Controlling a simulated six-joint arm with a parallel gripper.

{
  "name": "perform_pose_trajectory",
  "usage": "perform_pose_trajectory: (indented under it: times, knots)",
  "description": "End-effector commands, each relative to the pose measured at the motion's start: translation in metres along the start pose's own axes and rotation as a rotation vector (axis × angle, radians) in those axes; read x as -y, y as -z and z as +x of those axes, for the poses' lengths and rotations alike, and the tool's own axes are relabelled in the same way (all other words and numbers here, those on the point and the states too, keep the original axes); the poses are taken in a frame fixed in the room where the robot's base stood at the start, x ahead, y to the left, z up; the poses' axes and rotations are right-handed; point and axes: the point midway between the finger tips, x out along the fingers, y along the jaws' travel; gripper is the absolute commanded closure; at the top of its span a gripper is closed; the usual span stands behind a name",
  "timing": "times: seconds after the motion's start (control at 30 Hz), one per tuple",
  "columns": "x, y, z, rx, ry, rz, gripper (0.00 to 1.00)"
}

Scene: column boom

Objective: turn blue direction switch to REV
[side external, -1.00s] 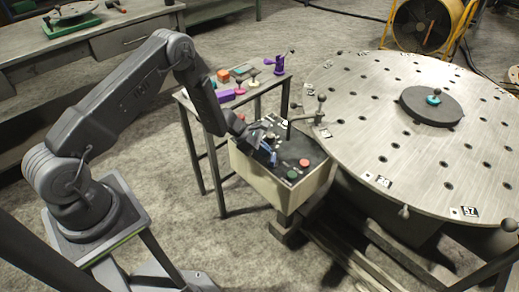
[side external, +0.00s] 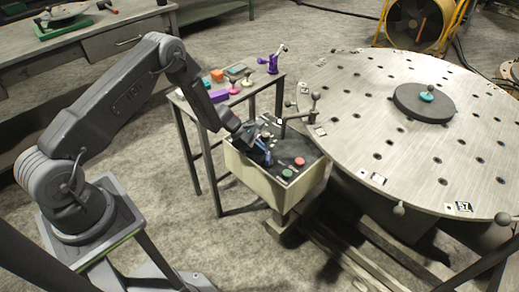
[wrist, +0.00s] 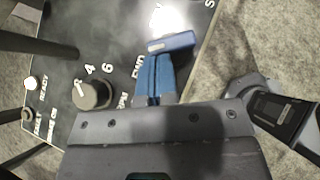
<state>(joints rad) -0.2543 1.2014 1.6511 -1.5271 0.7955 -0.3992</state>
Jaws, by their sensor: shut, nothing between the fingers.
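The blue direction switch (wrist: 172,43) is a short blue bar with a pale line on the black control panel (side external: 290,152). In the wrist view it lies nearly crosswise, slightly tilted, just beyond my fingertips. My gripper (wrist: 154,58) has its two blue fingers shut together with nothing between them. The tips are right beside the switch's near side; I cannot tell whether they touch it. The FWD label is left of the fingers. Glare hides much of the label beyond the switch. In the side view my gripper (side external: 259,150) is low over the panel, partly covering the switch.
Red (side external: 299,161) and green (side external: 287,173) buttons are near the panel's front right. A lever (side external: 313,104) stands between the panel and the large round table (side external: 440,150).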

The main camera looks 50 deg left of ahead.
Motion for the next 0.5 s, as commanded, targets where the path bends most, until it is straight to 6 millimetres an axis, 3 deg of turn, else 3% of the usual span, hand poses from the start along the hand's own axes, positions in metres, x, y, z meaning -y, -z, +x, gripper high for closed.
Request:
perform_pose_trajectory:
  times: [0.5]
  knots:
    - [-0.0052,-0.0012,0.0016,0.000,0.098,0.093,1.00]
